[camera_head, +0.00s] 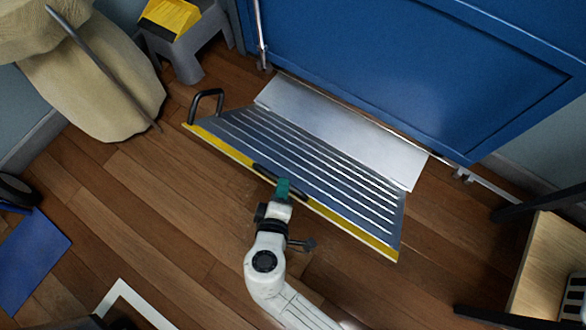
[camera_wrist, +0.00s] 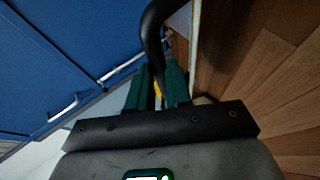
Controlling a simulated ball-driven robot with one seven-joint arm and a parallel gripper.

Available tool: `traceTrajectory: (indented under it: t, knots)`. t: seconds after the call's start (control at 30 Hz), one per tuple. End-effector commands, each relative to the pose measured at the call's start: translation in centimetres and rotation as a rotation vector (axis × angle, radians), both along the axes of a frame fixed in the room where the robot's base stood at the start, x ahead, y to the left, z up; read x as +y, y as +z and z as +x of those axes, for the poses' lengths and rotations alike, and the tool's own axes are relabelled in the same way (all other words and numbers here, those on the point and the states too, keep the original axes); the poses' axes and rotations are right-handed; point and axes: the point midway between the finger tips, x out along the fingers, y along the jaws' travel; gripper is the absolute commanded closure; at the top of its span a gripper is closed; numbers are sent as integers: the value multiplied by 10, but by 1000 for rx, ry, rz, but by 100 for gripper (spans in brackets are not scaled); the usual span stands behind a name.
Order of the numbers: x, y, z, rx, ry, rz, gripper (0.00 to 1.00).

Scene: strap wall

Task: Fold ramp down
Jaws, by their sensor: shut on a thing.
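The ramp (camera_head: 300,165) is a grey panel with pale lengthwise strips and a yellow near edge, in front of the blue door. A silver plate (camera_head: 340,130) lies between it and the door. I cannot tell how far the panel is above the floor. A black loop handle (camera_head: 206,104) stands at its left end. My gripper (camera_head: 283,185) has teal fingers and is at the middle of the yellow edge, shut on a black grip there. In the wrist view, a dark curved bar (camera_wrist: 152,30) runs between the teal fingers (camera_wrist: 158,90); the fingers partly hide it.
The blue door (camera_head: 400,65) fills the back. A grey step stool (camera_head: 185,45) and beige sack (camera_head: 95,85) stand at left. A wooden table (camera_head: 548,262) stands at right. Wooden floor (camera_head: 155,205) is clear in front of the ramp's left half.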

Motion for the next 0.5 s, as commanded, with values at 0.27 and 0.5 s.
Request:
traceTrajectory:
  t: [0.27, 0.5]
  knots:
    - [24, -53, -33, -104, 1, -82, 100]
    - [38, -86, -53, -180, -1, -138, 100]
